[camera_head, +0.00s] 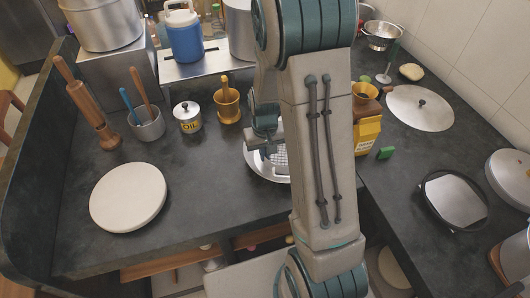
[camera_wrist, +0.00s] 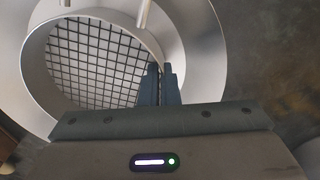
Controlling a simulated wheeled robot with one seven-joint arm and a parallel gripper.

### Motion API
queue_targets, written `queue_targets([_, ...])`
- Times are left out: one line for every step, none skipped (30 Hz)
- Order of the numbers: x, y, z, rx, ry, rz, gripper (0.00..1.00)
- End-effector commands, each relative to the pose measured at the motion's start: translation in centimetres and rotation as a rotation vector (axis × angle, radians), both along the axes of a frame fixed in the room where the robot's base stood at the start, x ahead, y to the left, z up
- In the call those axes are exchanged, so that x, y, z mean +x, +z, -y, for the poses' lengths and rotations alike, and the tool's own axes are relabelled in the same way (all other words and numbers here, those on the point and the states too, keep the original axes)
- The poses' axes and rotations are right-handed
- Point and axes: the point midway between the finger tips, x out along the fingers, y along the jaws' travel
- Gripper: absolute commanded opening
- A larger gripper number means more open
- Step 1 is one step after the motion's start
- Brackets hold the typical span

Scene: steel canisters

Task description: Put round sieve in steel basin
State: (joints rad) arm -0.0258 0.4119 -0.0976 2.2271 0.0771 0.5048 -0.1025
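The round sieve (camera_wrist: 88,88) has a dark square mesh and a pale metal wall; its mesh shows partly behind my arm in the head view (camera_head: 281,156). A wider, shiny round steel vessel, seemingly the steel basin (camera_wrist: 203,55), lies around and below the sieve; part of its rim shows in the head view (camera_head: 256,170). My gripper (camera_wrist: 160,70) is at the sieve's near right wall, its two fingers close together with the wall between them. I cannot tell whether the sieve touches the basin. My arm hides much of both in the head view.
A white round board (camera_head: 128,197) lies at left. A yellow carton (camera_head: 367,133) is right of my arm. The counter between board and basin is clear.

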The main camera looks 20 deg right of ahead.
Motion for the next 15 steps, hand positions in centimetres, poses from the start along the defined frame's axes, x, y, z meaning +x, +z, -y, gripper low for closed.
queue_targets([0.0, -0.34, 0.01, 0.0, 0.0, 0.0, 0.0])
queue_targets([0.01, -0.43, 0.01, 0.0, 0.0, 0.0, 0.0])
queue_targets([0.0, -0.24, 0.01, 0.0, 0.0, 0.0, 0.13])
queue_targets([0.0, -0.23, 0.0, 0.0, 0.0, 0.0, 0.22])
queue_targets([0.0, -0.22, 0.0, 0.0, 0.0, 0.0, 0.24])
queue_targets([0.0, -0.22, 0.01, 0.0, 0.0, 0.0, 0.24])
queue_targets([0.0, -0.22, 0.01, 0.0, 0.0, 0.0, 0.24])
queue_targets([0.0, -0.22, 0.0, 0.0, 0.0, 0.0, 0.24])
queue_targets([0.0, -0.21, 0.01, 0.0, 0.0, 0.0, 0.24])
queue_targets([0.0, -0.21, 0.01, 0.0, 0.0, 0.0, 0.24])
queue_targets([0.0, -0.21, 0.01, 0.0, 0.0, 0.0, 0.24])
queue_targets([0.0, -0.19, 0.01, 0.0, 0.0, 0.0, 0.24])
queue_targets([0.0, -0.14, 0.01, 0.0, 0.0, 0.0, 0.24])
queue_targets([0.0, -0.05, 0.0, 0.0, 0.0, 0.0, 0.24])
queue_targets([0.0, 0.13, 0.01, 0.0, 0.0, 0.0, 0.24])
